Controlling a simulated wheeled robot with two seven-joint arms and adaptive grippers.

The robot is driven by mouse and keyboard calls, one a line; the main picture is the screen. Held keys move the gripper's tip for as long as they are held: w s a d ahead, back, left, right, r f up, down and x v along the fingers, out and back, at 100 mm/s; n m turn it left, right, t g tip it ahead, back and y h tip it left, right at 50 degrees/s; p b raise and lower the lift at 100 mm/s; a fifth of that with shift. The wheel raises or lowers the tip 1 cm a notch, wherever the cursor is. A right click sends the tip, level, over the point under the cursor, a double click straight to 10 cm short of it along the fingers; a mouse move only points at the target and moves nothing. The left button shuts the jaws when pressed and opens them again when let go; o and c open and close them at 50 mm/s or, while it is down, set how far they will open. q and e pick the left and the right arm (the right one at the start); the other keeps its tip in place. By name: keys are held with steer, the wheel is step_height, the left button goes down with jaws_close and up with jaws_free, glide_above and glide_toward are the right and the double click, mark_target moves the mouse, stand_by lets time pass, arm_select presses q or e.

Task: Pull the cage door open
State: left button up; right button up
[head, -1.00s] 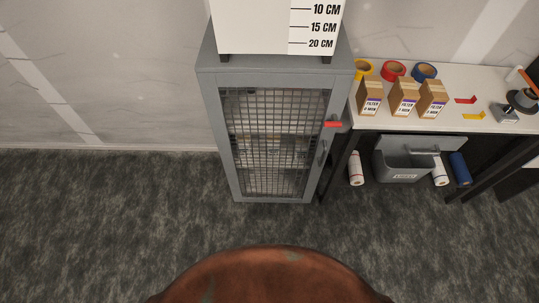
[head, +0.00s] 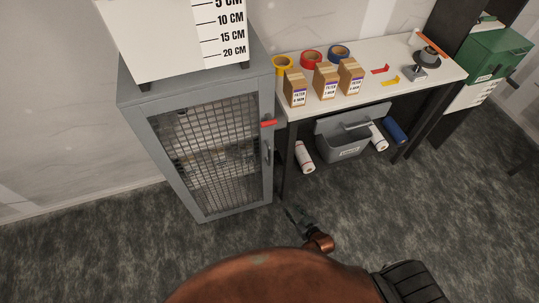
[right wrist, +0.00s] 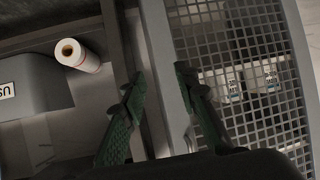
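The cage (head: 130,97) is a tall grey cabinet at left centre in the head view. Its mesh door (head: 208,150) looks shut. A grey upright handle (head: 267,153) is on the door's right edge, below a red latch (head: 268,123). My right gripper (head: 296,212) is low, in front of and to the right of the door's lower right corner, apart from the handle. In the right wrist view its green fingers (right wrist: 158,75) are spread and empty, with the cage's grey frame behind them and the mesh (right wrist: 245,75) to the right. My left gripper is not in view.
A white table (head: 430,85) with tape rolls, filter boxes (head: 326,82) and a small device stands right of the cage. A grey bin (head: 342,147) and paper rolls (head: 304,157) are beneath it. The dark floor (head: 110,245) before the cage is clear.

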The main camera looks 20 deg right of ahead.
mark_target(270, 156)
steer(key=w+a+r+t, duration=0.15)
steer(key=w+r, duration=0.25)
steer(key=r, duration=0.4)
steer(key=w+a+r+t+y, duration=0.1)
steer(key=w+r+t, duration=0.1)
steer(key=w+r, duration=0.35)
steer(key=w+a+r+t, duration=0.1)
steer(key=w+r+t, duration=0.1)
steer(key=r, duration=0.8)
steer(key=w, duration=0.2)
steer(key=w+a, duration=0.1)
steer(key=w, duration=0.4)
steer(key=shift+w+a, duration=0.3)
steer(key=shift+w, duration=0.05)
steer(key=shift+c, duration=0.6)
jaws_close()
